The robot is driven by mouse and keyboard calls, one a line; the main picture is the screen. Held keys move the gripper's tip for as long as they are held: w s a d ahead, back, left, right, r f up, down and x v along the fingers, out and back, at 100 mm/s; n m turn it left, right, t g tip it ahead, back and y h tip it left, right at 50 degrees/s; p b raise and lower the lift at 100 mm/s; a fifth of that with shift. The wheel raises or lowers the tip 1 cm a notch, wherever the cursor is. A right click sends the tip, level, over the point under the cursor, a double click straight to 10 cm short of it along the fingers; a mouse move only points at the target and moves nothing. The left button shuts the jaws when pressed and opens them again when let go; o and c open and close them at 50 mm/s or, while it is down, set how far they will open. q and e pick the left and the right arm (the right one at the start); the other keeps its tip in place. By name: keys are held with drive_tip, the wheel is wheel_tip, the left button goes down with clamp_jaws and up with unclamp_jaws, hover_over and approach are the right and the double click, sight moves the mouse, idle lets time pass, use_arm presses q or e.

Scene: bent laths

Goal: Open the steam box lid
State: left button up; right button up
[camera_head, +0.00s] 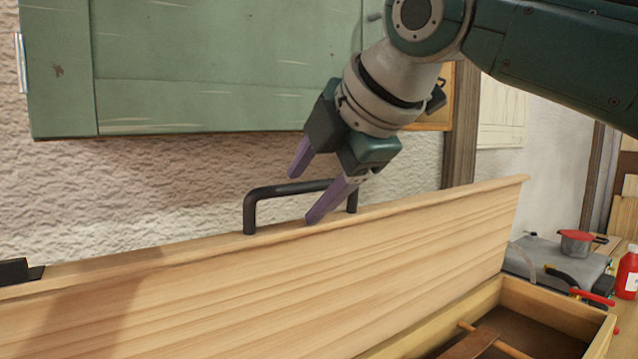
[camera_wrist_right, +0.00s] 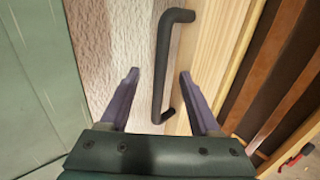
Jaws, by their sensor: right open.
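The steam box lid (camera_head: 330,275) is a wide pale wooden panel standing raised and tilted up, with the open box (camera_head: 560,308) below it at the lower right. A black bar handle (camera_head: 285,189) is fixed near the lid's top edge. My right gripper (camera_head: 302,195) is open, with its purple fingers around the handle in the head view. In the right wrist view the handle (camera_wrist_right: 163,70) runs between the two spread fingers (camera_wrist_right: 158,90), and neither finger clearly touches it. My left gripper is not in view.
A green cabinet (camera_head: 200,65) hangs on the rough wall behind the lid. A wooden rod (camera_head: 490,338) lies inside the box.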

drive_tip(key=p+v, duration=0.7)
drive_tip(key=v, duration=0.2)
drive_tip(key=shift+p, duration=0.4)
drive_tip(key=s+d+r+p, duration=0.2)
drive_tip(key=s+d+p, duration=0.3)
drive_tip(key=s+d, duration=0.3)
drive_tip(key=s, duration=0.3)
drive_tip(key=shift+s, duration=0.25)
drive_tip(key=shift+f, duration=0.1)
